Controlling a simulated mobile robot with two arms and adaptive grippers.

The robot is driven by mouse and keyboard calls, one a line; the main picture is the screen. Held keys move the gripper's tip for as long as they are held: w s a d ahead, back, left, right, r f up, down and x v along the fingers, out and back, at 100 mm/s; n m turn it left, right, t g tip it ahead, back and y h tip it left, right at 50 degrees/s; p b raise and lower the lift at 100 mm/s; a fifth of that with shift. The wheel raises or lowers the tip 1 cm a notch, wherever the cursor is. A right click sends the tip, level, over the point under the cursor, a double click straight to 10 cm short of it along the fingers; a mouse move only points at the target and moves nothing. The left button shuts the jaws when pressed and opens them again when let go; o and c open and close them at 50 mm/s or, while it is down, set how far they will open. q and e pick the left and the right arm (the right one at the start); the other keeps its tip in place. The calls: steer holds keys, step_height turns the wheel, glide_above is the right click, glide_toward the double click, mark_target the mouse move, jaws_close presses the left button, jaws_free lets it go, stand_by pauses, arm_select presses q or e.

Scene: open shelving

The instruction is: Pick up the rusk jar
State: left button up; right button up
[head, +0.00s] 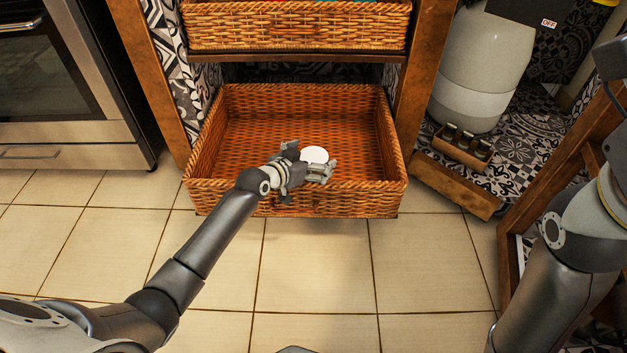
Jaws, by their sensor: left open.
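A jar with a round white lid (314,154) stands in the lower pulled-out wicker basket (295,199), right of its middle; I take it to be the rusk jar. Only its lid shows clearly; its body is hidden by my gripper and no label can be read. My left gripper (318,170) reaches over the basket's front rim and is open at the near side of the jar. Whether the fingers touch the jar cannot be told. My right arm is at the right edge, and its gripper is out of the picture.
Another wicker basket (295,28) sits on the shelf above. Wooden posts (424,70) flank the baskets. An oven (62,85) is at the left. A white cylinder (478,65) and a small crate of bottles (462,148) are at the right. The tiled floor (310,275) in front is clear.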

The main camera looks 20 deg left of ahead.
arm_select(q)
steer(key=shift+w+d+f, duration=0.1)
steer(key=shift+w, duration=0.15)
steer(key=c, duration=1.8)
steer(key=shift+c, duration=0.3)
